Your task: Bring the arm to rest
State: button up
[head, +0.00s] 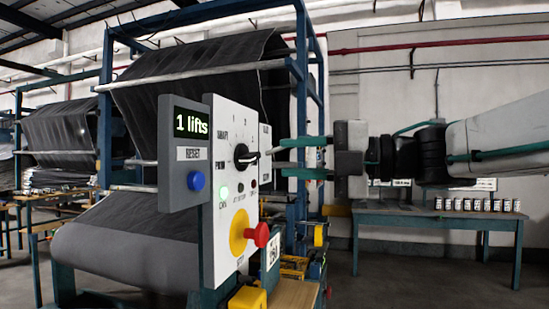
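My arm (500,133) reaches in from the right, roughly level, in front of the machine's control panel (228,130). My gripper (278,158) is at the panel's right edge with its two teal fingers apart, one above the other. The fingertips point left towards a black rotary knob (241,153) with a light pointer. The fingers appear empty; whether a tip touches the panel or pointer I cannot tell.
The display (191,123) reads "1 lifts", above a blue reset button (196,180). A red mushroom button (261,234) sticks out from a yellow base. A table (440,217) with several small cans stands at the back right.

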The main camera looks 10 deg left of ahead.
jog(key=shift+s+d, duration=0.1)
jog(key=shift+d, duration=1.05)
